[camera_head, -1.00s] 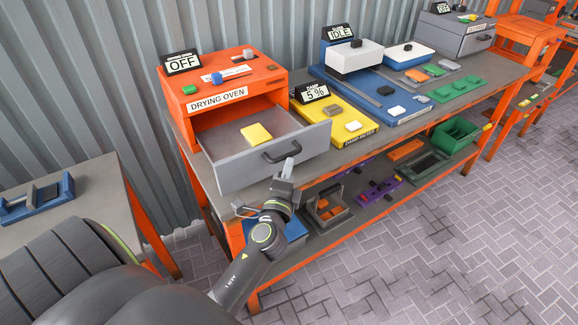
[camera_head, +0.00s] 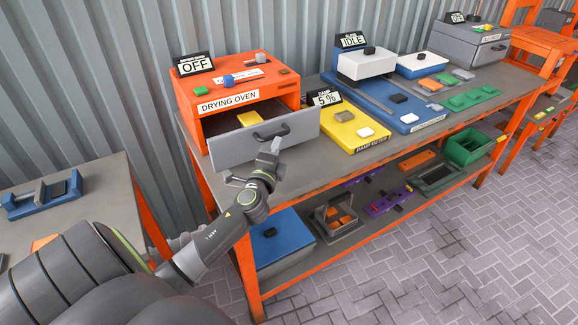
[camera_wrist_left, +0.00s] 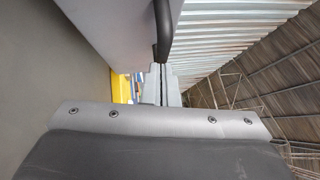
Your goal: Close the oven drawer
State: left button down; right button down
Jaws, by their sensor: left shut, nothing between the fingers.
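The orange drying oven (camera_head: 225,85) stands at the left end of the orange-framed bench. Its grey drawer (camera_head: 229,148) is partly open, and a yellow block (camera_head: 248,118) lies inside. The drawer front has a dark handle (camera_head: 271,136), which also shows in the left wrist view (camera_wrist_left: 162,28). My left gripper (camera_head: 275,146) is shut and empty, with its tips at the drawer front close to the handle; I cannot tell whether they touch. In the left wrist view the shut fingers (camera_wrist_left: 161,75) point at the lower end of the handle. My right gripper is not in view.
A yellow moisture device (camera_head: 345,128) and a blue press (camera_head: 385,100) stand right of the oven on the bench. A blue box (camera_head: 280,240) and several bins are on the lower shelf. Another table (camera_head: 100,190) is at the left. The floor in front is clear.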

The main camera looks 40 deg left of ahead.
aim_at(257, 124)
pick_arm(q)
jog(key=w+a+b, duration=0.1)
jog(key=a, duration=0.2)
jog(key=w+a+b, duration=0.1)
jog(key=a, duration=0.2)
jog(key=w+a+b, duration=0.1)
jog(key=w+a, duration=0.1)
jog(key=a, duration=0.1)
jog(key=shift+a+f+b, duration=0.15)
jog(key=shift+a+b, duration=0.1)
jog(key=shift+b, duration=0.15)
jog(key=shift+w+a, duration=0.15)
jog(key=shift+a, duration=0.35)
jog(key=shift+r, duration=0.35)
